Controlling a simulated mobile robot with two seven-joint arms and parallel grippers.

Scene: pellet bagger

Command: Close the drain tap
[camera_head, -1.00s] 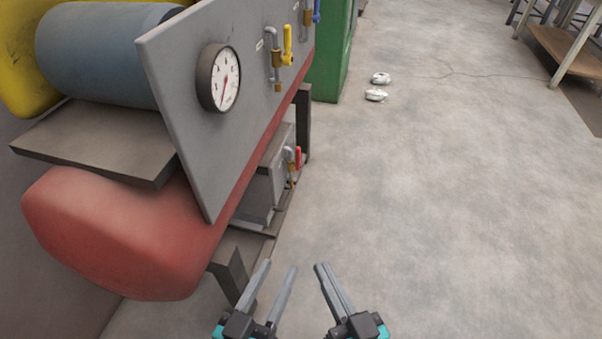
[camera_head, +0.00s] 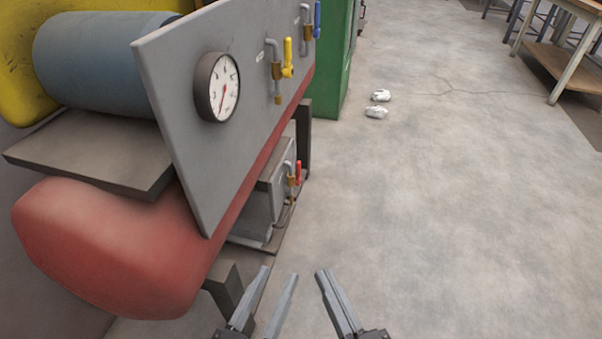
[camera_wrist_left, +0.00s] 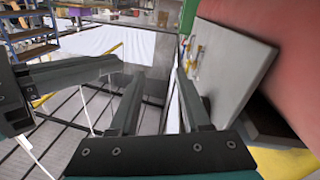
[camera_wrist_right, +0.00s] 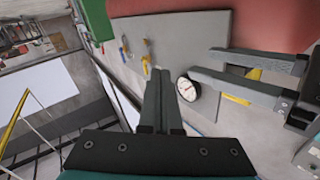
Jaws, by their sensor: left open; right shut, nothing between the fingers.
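A low tap with a red handle (camera_head: 298,173) sits on a bent grey pipe by a grey box under the red tank. A yellow-handled tap (camera_head: 288,58) and a blue-handled tap (camera_head: 317,18) are on the grey panel above. All three handles look roughly upright. The labels are too small to read, so I cannot tell which is named the drain tap. My left gripper (camera_head: 281,272) is open and empty, below and apart from the red-handled tap in the picture. My right gripper (camera_head: 325,271) is shut and empty to its right, over the floor.
The grey panel (camera_head: 185,150) with a round gauge (camera_head: 217,87) juts out at the left, above the red tank (camera_head: 105,245). A green cabinet (camera_head: 333,75) stands behind. Two white objects (camera_head: 377,112) lie on the floor. The floor at right is clear up to a table (camera_head: 570,65).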

